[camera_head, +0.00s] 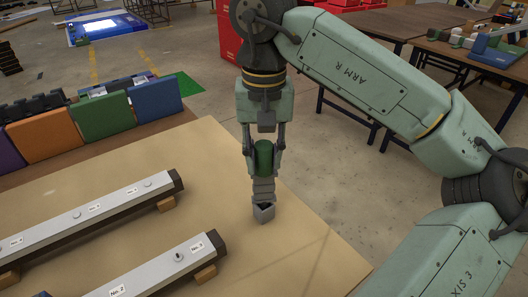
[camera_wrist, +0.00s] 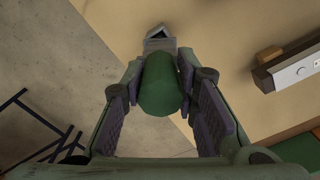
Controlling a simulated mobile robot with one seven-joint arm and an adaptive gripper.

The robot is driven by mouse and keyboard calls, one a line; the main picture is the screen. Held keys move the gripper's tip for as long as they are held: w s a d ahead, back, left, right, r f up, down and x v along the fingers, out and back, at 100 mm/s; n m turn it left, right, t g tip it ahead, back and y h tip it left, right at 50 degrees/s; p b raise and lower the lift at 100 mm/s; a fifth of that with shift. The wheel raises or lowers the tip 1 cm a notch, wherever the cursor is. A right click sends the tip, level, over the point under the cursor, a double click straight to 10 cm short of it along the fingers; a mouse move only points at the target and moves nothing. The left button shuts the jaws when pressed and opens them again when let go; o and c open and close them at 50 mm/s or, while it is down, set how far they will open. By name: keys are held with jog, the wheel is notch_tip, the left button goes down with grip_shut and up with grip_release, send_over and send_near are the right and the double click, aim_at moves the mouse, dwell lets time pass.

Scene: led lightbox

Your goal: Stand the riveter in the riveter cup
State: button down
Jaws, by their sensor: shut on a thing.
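The riveter has a green rounded body (camera_head: 263,158) and a grey stepped lower part (camera_head: 263,188). My gripper (camera_head: 263,150) is shut on the green body and holds it roughly upright. The green body also shows between the finger pads in the wrist view (camera_wrist: 162,85). A small grey box-like shape, which looks like the riveter cup (camera_head: 263,213), is directly below the grey part, near the table's right side. It seems to show in the wrist view too (camera_wrist: 160,42), beyond the riveter. I cannot tell whether the riveter's lower end is inside it or just above it.
Two long grey bars with dark ends (camera_head: 110,207) (camera_head: 180,262) lie on wooden blocks to the left on the tan table (camera_head: 290,240). Orange, green and blue panels (camera_head: 157,106) stand along the back left. The table front right of the cup is clear.

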jog(key=shift+f, duration=0.35)
jog(key=c, duration=1.2)
grip_release()
notch_tip(320, 180, up, 12)
jog(key=shift+r, duration=0.1)
